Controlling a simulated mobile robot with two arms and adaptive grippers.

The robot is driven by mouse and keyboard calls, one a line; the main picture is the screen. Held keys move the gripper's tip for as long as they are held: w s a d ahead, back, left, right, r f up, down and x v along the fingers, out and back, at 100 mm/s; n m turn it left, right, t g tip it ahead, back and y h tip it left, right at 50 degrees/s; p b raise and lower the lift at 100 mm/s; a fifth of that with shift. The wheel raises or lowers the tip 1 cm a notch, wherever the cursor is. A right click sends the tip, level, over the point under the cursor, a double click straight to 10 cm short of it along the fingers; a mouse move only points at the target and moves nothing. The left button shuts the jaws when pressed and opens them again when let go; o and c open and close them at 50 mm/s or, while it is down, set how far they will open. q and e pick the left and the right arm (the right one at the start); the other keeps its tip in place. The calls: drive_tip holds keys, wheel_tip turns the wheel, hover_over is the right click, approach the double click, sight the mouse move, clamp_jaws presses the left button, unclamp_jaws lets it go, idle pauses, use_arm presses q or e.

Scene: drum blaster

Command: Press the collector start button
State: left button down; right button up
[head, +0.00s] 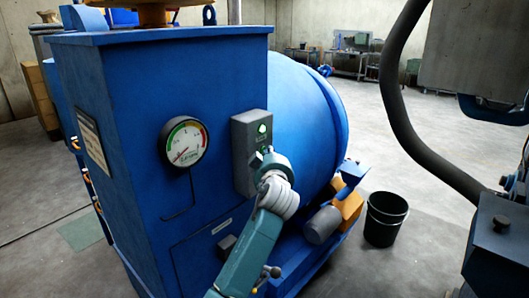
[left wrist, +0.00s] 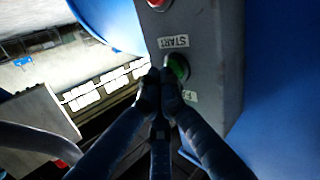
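A grey control box (head: 243,165) is mounted on the blue machine, with a small lit green light (head: 262,128) near its top. In the left wrist view, the box (left wrist: 205,30) carries a green button (left wrist: 178,66) beside an upside-down START label (left wrist: 174,41). A red button (left wrist: 157,4) is at the top edge of that view. My left gripper (head: 268,153) is in front of the box in the head view. In the left wrist view, its fingertips (left wrist: 160,75) are together and empty, overlapping the green button's edge; I cannot tell whether they touch it. My right gripper is not visible.
A pressure gauge (head: 184,143) is on the blue cabinet (head: 115,80) left of the box. A large blue drum (head: 300,120) is behind the box. A black bucket (head: 384,220) stands on the floor to the right. Open floor (head: 420,145) extends behind it.

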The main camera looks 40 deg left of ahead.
use_arm(q)
drive_tip(key=shift+s+d, duration=0.15)
drive_tip(key=shift+d, duration=0.55)
drive_tip(key=d+b, duration=0.1)
drive_tip(key=d, duration=0.4)
drive_tip(key=shift+s, duration=0.15)
idle(0.6)
